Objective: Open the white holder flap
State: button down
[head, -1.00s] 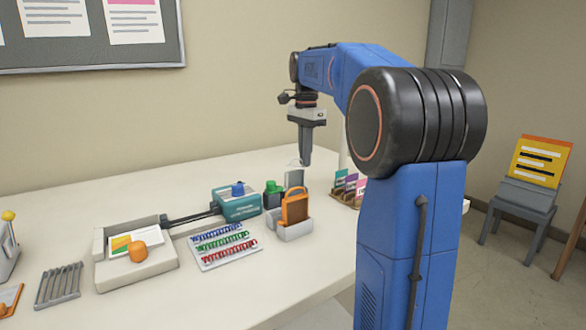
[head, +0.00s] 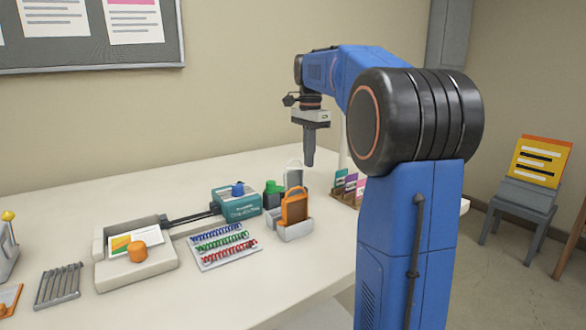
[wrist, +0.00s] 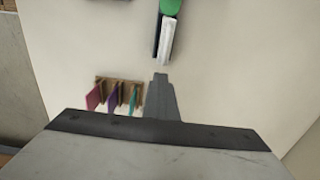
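A white holder (head: 296,232) stands on the table with an orange, handle-topped panel (head: 295,209) upright in it. A pale flap-like panel with a looped top (head: 293,176) stands upright just behind it; I cannot tell how it is joined to the holder. My gripper (head: 309,165) points down, to the right of the pale panel and apart from it. Its fingers show as one narrow bar, shut and empty. In the wrist view, the fingertips (wrist: 161,77) are below a white-edged slab (wrist: 166,42), near a green piece (wrist: 170,7).
A wooden rack with coloured cards (head: 347,188) stands close to the right of my gripper. A green-topped item (head: 273,194), a teal box (head: 236,206) and a tray of coloured coils (head: 224,246) stand to the left. The table behind is clear.

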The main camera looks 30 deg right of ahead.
jog(key=shift+d+f, duration=0.65)
dwell(0.4)
jog(key=c, duration=2)
grip_release()
jog(key=shift+d, duration=0.1)
notch_tip(320, 180, up, 8)
jog(key=d, duration=0.2)
jog(key=shift+d, duration=0.1)
